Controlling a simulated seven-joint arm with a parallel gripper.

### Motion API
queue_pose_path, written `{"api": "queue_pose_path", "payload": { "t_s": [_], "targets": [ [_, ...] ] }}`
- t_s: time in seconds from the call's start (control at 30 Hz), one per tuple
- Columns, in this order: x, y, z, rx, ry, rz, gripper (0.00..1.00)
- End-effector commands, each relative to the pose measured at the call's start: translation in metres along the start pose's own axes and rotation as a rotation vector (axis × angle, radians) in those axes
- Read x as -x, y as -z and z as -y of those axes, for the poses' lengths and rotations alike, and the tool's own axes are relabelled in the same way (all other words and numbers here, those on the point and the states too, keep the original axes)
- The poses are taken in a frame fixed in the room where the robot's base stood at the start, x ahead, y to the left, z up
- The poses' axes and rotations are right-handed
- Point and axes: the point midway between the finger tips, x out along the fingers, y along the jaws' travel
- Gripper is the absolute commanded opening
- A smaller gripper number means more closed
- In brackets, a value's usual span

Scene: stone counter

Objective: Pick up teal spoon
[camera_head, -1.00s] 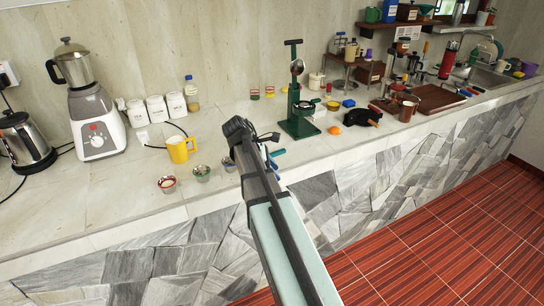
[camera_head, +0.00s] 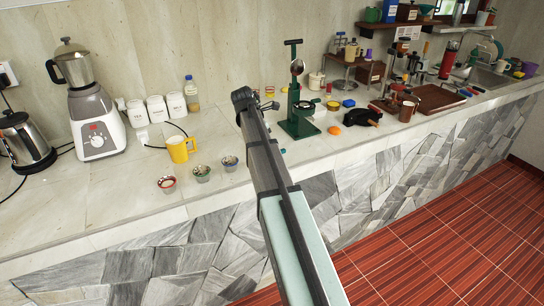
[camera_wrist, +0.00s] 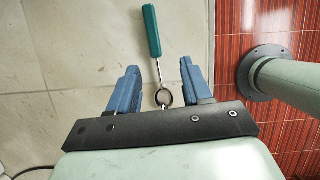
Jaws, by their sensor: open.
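The teal spoon shows in the wrist view, with a teal handle (camera_wrist: 151,30), a thin metal shaft and a dark-rimmed ring-like end (camera_wrist: 164,97). It runs roughly lengthwise between the two blue fingers of my gripper (camera_wrist: 159,66). The fingers stand apart, one on each side of the shaft, with a gap to it on both sides. The handle extends past the fingertips. The height between fingers and spoon cannot be told. In the head view my arm covers the fingers and most or all of the spoon.
A dark green press (camera_head: 301,112) stands just right of my arm on the counter. To the left are small bowls (camera_head: 202,174), a yellow mug (camera_head: 180,149) and a blender (camera_head: 96,122). The stone counter (camera_head: 120,190) drops off at its front to the red tiled floor (camera_head: 440,240).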

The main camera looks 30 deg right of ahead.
Motion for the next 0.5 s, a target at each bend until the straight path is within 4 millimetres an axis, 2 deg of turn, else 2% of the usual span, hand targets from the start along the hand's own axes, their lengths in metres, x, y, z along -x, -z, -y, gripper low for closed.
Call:
{"api": "queue_pose_path", "payload": {
  "t_s": [0.1, 0.37, 0.5],
  "targets": [
    [-0.011, 0.000, 0.000, 0.000, 0.000, 0.000, 0.49],
    [-0.021, 0.000, -0.002, 0.000, 0.000, 0.000, 0.49],
    [-0.035, -0.002, -0.005, -0.001, 0.001, 0.000, 0.49]
  ]
}}
